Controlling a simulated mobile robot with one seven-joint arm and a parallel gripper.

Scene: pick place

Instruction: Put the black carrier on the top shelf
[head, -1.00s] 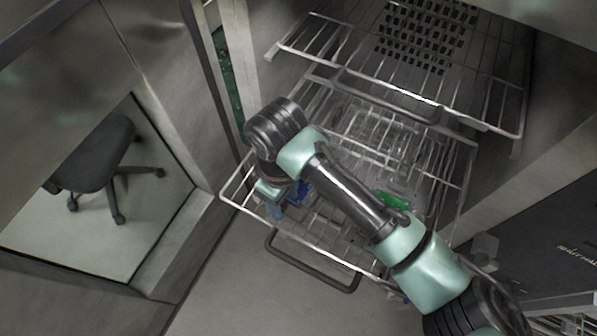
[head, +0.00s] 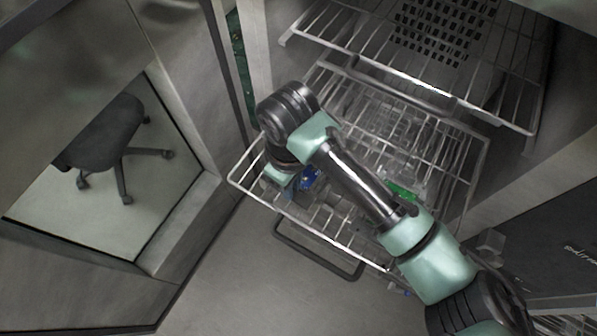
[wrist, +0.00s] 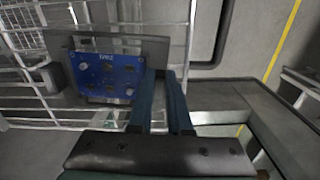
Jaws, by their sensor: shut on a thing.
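The black carrier (wrist: 154,50) is a dark flat plate with a blue circuit board (wrist: 105,77) on its face. In the wrist view my gripper (wrist: 162,76) is shut on the plate's right side. In the head view my gripper is mostly hidden under my wrist; the blue board (head: 309,180) shows just right of it, above the left part of the lower rack. The top shelf (head: 376,72) is a wire rack at the upper right, higher and farther back than the carrier.
The lower wire rack (head: 239,183) is pulled out, with a dark handle (head: 318,255) in front. A green item (head: 401,190) shows at that rack beside my forearm. Cabinet walls border both sides. A black office chair (head: 107,135) stands at the far left. Black perforations (head: 440,30) show at the top shelf.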

